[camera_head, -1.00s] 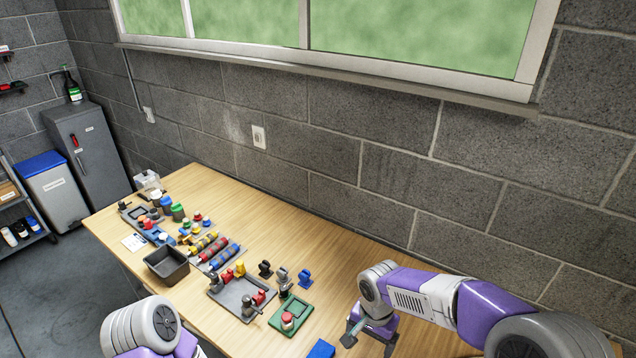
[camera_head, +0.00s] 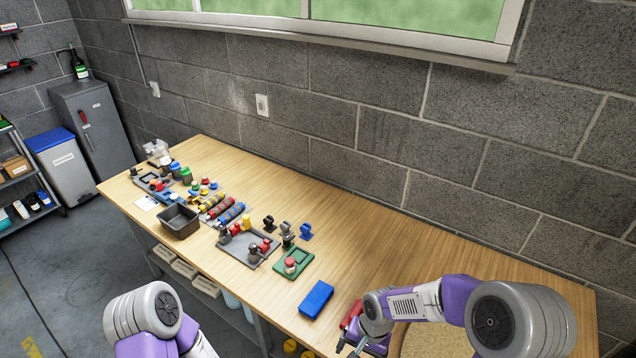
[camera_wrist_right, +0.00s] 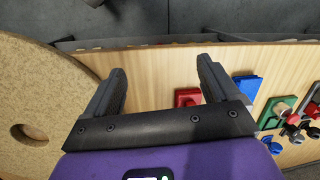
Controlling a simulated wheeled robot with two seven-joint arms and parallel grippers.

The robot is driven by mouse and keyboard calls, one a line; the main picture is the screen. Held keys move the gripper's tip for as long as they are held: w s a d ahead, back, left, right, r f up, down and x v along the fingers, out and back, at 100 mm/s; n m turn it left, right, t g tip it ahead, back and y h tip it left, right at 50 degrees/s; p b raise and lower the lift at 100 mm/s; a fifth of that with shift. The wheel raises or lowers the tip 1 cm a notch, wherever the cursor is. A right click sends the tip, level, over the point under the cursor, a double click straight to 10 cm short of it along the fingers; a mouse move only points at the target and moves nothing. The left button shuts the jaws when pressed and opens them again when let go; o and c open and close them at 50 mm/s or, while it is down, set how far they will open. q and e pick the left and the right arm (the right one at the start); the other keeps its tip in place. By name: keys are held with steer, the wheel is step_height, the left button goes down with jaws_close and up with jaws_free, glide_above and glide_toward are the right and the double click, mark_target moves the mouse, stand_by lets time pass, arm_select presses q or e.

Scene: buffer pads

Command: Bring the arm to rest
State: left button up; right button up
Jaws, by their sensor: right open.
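My right arm comes in from the right in the head view, bent over the front right of the wooden table (camera_head: 375,254). My right gripper (camera_head: 352,345) is near the table's front edge, partly cut off by the frame bottom. My left arm shows at the lower left of the head view, off the table's front edge. Its gripper is out of frame.
A blue block (camera_head: 316,299) and a red block (camera_head: 351,314) lie beside the right gripper. A green tray (camera_head: 293,263) and a grey tray (camera_head: 248,247) with small parts stand farther left. A round cork-like board (camera_wrist_right: 45,90) lies close on the right arm's side.

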steer(key=s+f+b, duration=0.2)
steer(key=s+f, duration=0.2)
steer(key=f, duration=0.3)
steer(key=s+f+n+y+b, duration=0.1)
steer(key=s+f+b, duration=0.1)
steer(key=s+f, duration=0.3)
steer(key=s+f+n+t+y+b, duration=0.1)
steer(key=s+f, duration=0.3)
steer(key=f, duration=0.6)
steer(key=shift+s+a+f+b, duration=0.15)
steer(key=shift+s+f+b, duration=0.25)
steer(key=shift+b, duration=0.45)
